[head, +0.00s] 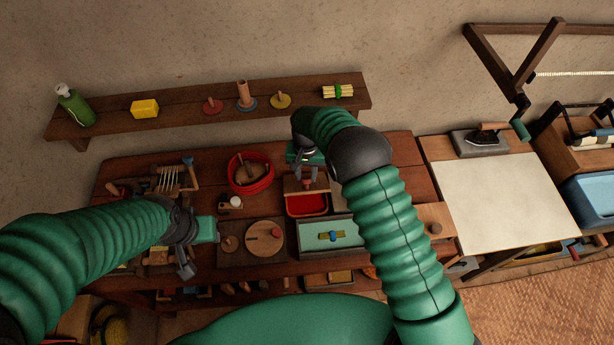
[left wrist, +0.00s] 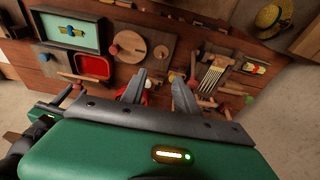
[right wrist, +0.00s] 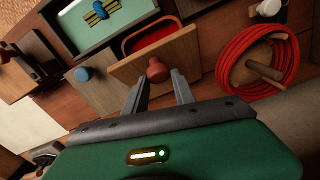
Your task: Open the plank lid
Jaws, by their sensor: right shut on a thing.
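The plank lid (head: 294,186) is a light wooden board with a red-brown knob (right wrist: 157,70). In the head view it lies at the back of a red-lined compartment (head: 306,205), whose inside shows in front of it. The right wrist view shows the lid (right wrist: 178,55) with the red inside (right wrist: 150,32) beyond its edge. My right gripper (head: 307,177) is shut on the knob; its fingers (right wrist: 160,80) stand on either side of it. My left gripper (head: 188,245) is open and empty over the left part of the bench; its spread fingers show in the left wrist view (left wrist: 158,77).
A red coil (head: 250,172) lies left of the lid. A pale green tray (head: 345,241) and a round wooden board (head: 264,238) are in front. A wall shelf (head: 205,99) runs behind. Tools (head: 165,180) crowd the bench's left end.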

